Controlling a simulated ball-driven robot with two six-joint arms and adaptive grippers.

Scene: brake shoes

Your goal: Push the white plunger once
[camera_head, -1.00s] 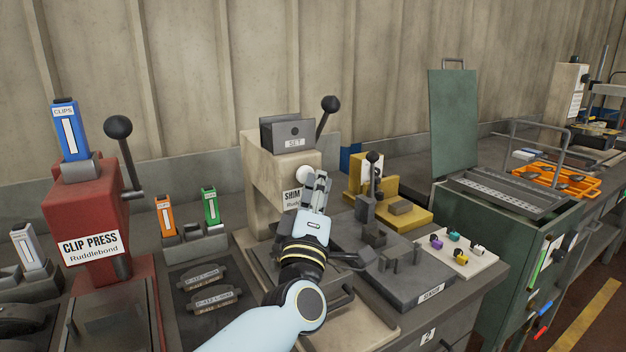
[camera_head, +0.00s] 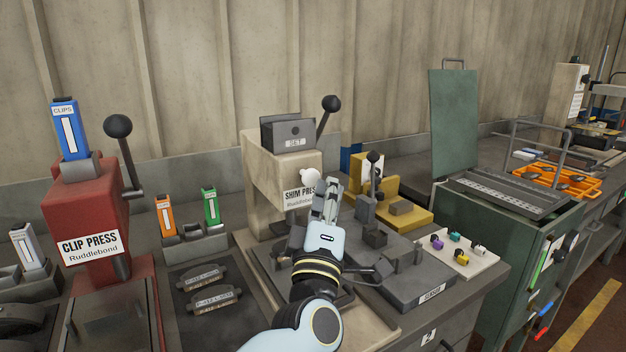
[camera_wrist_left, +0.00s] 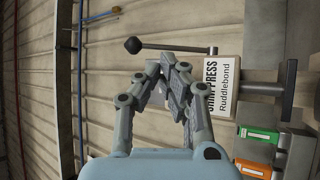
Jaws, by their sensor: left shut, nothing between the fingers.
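The white plunger (camera_head: 309,179) is a round white knob on the front of the beige shim press (camera_head: 262,180), above its label. My left gripper (camera_head: 332,186) is shut and empty, just to the right of the plunger and slightly below it in the head view. A small gap shows between them there; their distance in depth is hard to tell. In the left wrist view the closed fingers (camera_wrist_left: 168,66) cross in front of the press (camera_wrist_left: 228,75), and I cannot make out the plunger. My right gripper is in neither view.
A yellow fixture (camera_head: 405,208) and a grey sensor fixture (camera_head: 425,285) stand right of the press. The press's black-knobbed lever (camera_head: 330,104) rises above it. The red clip press (camera_head: 90,225) stands at left. A white tray of small coloured parts (camera_head: 480,262) lies at right.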

